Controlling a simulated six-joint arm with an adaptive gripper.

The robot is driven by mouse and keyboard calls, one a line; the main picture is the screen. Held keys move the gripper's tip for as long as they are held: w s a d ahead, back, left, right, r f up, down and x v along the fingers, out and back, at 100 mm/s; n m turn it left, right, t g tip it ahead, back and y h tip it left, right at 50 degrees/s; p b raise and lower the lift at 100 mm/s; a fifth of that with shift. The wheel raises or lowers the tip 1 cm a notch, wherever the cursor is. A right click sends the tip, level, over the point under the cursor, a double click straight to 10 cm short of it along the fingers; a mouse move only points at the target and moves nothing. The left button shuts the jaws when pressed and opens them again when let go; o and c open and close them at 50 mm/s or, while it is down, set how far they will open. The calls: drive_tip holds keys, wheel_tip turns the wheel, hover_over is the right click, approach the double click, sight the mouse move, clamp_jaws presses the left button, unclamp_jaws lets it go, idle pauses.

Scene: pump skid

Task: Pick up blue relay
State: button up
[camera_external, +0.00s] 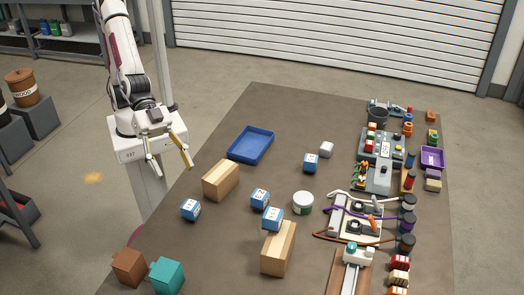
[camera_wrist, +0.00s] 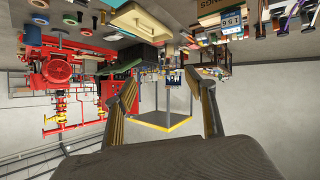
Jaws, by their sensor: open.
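Several blue relays with white label faces stand on the brown table in the external view. One is at the left (camera_external: 190,209), one near the middle (camera_external: 260,199), one on top of a tall wooden block (camera_external: 273,217), and one further back (camera_external: 311,162). The frames do not show which one the task means. My gripper (camera_external: 171,168) is open and empty, up at the left beyond the table's left edge, apart from all relays. In the wrist view my two fingers (camera_wrist: 161,80) are spread with nothing between them. I cannot make out a relay there.
A blue tray (camera_external: 233,155) and a wooden block (camera_external: 221,180) lie on the table's left side. A white round container (camera_external: 303,203) stands mid-table. Brown (camera_external: 128,267) and teal (camera_external: 166,275) boxes are at the front left. Pump equipment (camera_external: 356,217) crowds the right side.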

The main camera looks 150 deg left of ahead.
drive_tip(key=w+a+f+n+y, duration=0.2)
drive_tip(key=w+a+f, duration=0.2)
drive_tip(key=w+a, duration=0.15)
drive_tip(key=n+y, duration=0.3)
drive_tip(key=y, duration=0.6)
approach(273, 217)
wheel_tip(273, 217, down, 3)
drive_tip(key=a, duration=0.2)
drive_tip(key=shift+a+r, duration=0.15)
drive_tip(key=shift+r, duration=0.1)
drive_tip(key=shift+x, duration=1.35)
drive_tip(key=shift+r, duration=0.1)
drive_tip(key=shift+r+x, duration=0.15)
drive_tip(key=shift+x, duration=0.6)
drive_tip(key=shift+r+x, duration=0.2)
drive_tip(key=shift+x, duration=1.65)
